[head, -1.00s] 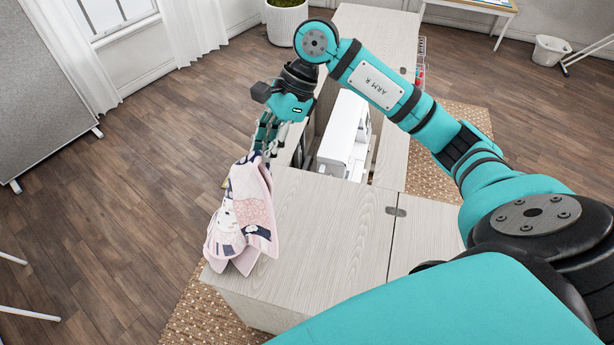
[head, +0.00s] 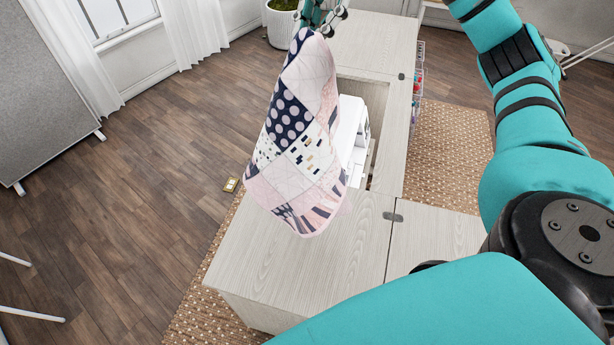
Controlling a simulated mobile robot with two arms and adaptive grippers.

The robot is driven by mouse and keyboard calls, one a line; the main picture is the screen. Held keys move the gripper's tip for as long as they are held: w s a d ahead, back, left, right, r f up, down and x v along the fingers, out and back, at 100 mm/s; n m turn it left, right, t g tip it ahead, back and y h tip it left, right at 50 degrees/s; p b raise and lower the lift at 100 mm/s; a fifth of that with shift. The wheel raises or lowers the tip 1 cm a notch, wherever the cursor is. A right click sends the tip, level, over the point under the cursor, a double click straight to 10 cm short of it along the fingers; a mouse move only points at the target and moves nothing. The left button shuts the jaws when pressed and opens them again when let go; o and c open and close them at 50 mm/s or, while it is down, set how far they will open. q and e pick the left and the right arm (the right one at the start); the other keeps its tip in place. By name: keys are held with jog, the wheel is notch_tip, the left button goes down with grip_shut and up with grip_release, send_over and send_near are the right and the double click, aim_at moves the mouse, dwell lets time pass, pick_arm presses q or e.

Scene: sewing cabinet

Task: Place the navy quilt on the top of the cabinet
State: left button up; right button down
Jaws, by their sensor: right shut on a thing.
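The navy quilt (head: 297,150) is a patchwork of navy, pink and white pieces. It hangs in folds from my right gripper (head: 318,20), which is shut on its upper end near the top of the head view. The quilt hangs in front of the cabinet's opening and the near part of its top. I cannot tell whether its lower edge touches the wood. The cabinet (head: 290,275) has a pale wood top with a recess holding a white sewing machine (head: 352,125), partly hidden by the quilt. My left gripper is not in view.
A hinged leaf (head: 435,232) extends the cabinet to the right. A woven rug (head: 447,150) lies under it. A small yellow-edged item (head: 231,185) is on the floor to the left. A potted plant (head: 283,22) stands behind. The near top surface is bare.

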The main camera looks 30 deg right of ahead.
notch_tip(320, 180, down, 9)
jog(key=b, duration=0.5)
jog(key=shift+r, duration=0.15)
jog(key=w+a+r+m+t, duration=0.1)
jog(key=w+a+m+t, duration=0.15)
jog(key=w+a, duration=0.45)
jog(key=w+a+m+t, duration=0.1)
jog(key=w+a+m, duration=0.2)
jog(key=w, duration=0.8)
jog(key=w+a+r+m+t, duration=0.1)
jog(key=w+a+m+t, duration=0.2)
jog(key=w, duration=0.6)
jog(key=shift+g+h, duration=0.3)
jog(key=shift+g, duration=0.15)
jog(key=s+d+f, duration=0.8)
jog(key=s+f, duration=0.9)
jog(key=s+d+f, duration=0.8)
jog(key=s+f, duration=0.9)
jog(key=f, duration=0.1)
jog(key=s+d+f, duration=0.9)
jog(key=s+f, duration=0.9)
jog(key=shift+d+f, duration=0.1)
jog(key=shift+f, duration=0.05)
